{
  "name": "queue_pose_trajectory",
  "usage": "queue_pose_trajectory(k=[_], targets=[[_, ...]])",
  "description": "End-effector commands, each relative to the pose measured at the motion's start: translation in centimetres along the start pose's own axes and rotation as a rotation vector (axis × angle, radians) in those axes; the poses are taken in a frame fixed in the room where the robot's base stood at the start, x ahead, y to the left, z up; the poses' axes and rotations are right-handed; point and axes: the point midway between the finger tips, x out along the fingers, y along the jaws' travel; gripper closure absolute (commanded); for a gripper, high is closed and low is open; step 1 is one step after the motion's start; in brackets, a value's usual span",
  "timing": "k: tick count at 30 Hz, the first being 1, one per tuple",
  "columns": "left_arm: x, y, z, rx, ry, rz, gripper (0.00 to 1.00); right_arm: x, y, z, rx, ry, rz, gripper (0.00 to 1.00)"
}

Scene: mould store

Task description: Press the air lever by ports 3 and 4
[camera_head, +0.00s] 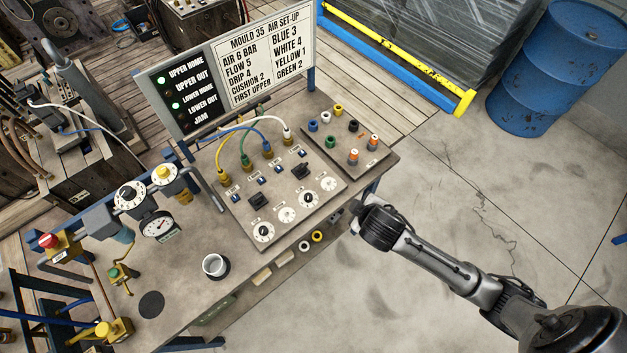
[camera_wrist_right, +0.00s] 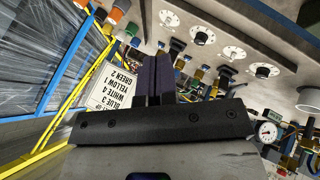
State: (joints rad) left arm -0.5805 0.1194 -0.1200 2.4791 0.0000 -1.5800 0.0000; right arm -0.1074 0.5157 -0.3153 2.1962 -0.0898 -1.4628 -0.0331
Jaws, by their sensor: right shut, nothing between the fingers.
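The panel (camera_head: 231,207) on the bench carries a row of brass ports with yellow, green, blue and white hoses. Two black levers stand below the row: a left lever (camera_head: 258,201) and a right lever (camera_head: 301,171). The right one is nearer the blue and white hoses; port numbers are too small to read. My right gripper (camera_head: 358,217) is off the panel's right side by the bench's front edge, apart from both levers. In the right wrist view its fingers (camera_wrist_right: 155,78) are together and empty, with the panel's dials and fittings beyond. My left gripper is not in view.
A sign board (camera_head: 235,70) stands behind the panel. A plate of coloured fittings (camera_head: 345,140) lies right of it. A gauge (camera_head: 157,225), knobs, a cup (camera_head: 215,265) and a red button (camera_head: 48,240) stand left. The floor at right is clear up to a blue drum (camera_head: 555,65).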

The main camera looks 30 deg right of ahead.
Motion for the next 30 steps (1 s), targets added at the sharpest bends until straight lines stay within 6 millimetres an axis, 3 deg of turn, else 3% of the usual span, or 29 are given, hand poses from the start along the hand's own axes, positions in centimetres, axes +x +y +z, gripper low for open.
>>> queue_pose_trajectory(k=[1,3,7,12,21,30], targets=[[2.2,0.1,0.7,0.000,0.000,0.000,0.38,4.2,0.6,0.7,-0.132,0.013,0.068,1.00],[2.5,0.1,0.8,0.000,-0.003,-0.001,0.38,6.7,1.7,0.6,-0.351,0.045,0.134,1.00],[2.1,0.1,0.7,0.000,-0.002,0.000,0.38,9.4,2.1,1.0,-0.712,0.088,0.205,1.00],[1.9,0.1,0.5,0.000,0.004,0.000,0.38,11.8,1.3,0.9,-1.141,0.156,0.288,1.00],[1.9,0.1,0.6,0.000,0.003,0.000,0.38,12.5,0.1,-1.1,-1.801,0.271,0.527,1.00],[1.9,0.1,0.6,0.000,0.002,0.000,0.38,11.1,-0.9,-3.3,-2.226,0.303,0.781,1.00]])
